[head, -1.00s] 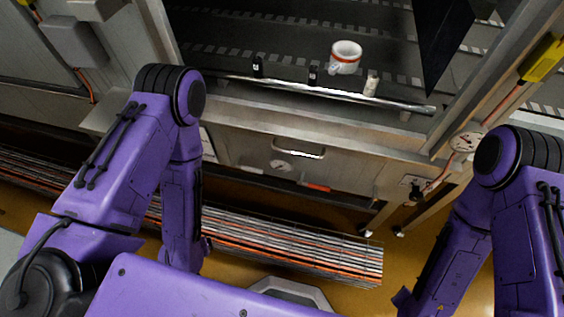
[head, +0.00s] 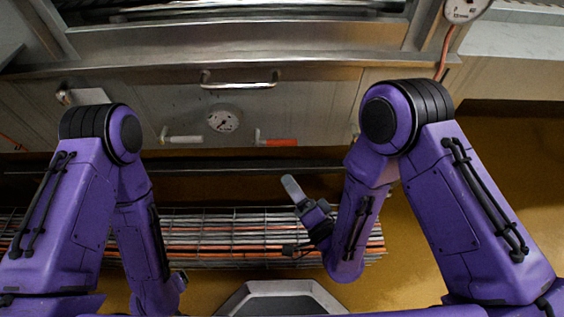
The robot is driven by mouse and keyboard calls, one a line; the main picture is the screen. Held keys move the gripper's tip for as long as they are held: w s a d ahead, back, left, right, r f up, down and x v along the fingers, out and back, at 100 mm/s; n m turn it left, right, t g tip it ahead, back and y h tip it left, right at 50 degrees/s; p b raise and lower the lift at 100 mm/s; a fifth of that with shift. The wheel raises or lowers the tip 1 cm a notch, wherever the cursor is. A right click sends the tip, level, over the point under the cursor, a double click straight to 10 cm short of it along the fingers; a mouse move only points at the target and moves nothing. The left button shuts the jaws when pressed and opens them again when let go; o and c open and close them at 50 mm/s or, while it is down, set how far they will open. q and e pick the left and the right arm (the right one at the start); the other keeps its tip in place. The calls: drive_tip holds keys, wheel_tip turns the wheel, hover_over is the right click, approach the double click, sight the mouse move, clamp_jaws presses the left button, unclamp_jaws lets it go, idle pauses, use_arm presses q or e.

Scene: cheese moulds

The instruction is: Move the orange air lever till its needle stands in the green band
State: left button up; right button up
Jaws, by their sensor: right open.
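The orange air lever (head: 277,142) is on the front panel, below the drawer-like handle. It points to the right from its pivot, roughly level. A round white gauge (head: 223,121) sits just left of and above it; its needle and any green band are too small to read. My right gripper (head: 292,190) is open and below the lever, apart from it, with a pale finger pointing up and left. My left arm hangs at the left, and its gripper does not show.
A white lever (head: 182,138) sits left of the gauge. A metal handle (head: 240,80) juts out above. A wire rack of rods (head: 225,235) lies low behind my arms. Another gauge (head: 463,8) is at the top right. The brown floor is clear at the right.

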sight(283, 140)
drive_tip(key=w+r+m, duration=0.1)
drive_tip(key=w, duration=0.2)
drive_tip(key=w+a+r+m+t+h+p, duration=0.1)
drive_tip(key=w+r+m, duration=0.1)
drive_tip(key=w, duration=0.2)
drive_tip(key=w+a+r+m+t, duration=0.1)
drive_tip(key=w, duration=0.2)
drive_tip(key=shift+w+a+r+h+p, duration=0.1)
drive_tip(key=shift+w+r+h+p, duration=0.2)
drive_tip(key=shift+p, duration=0.05)
clamp_jaws()
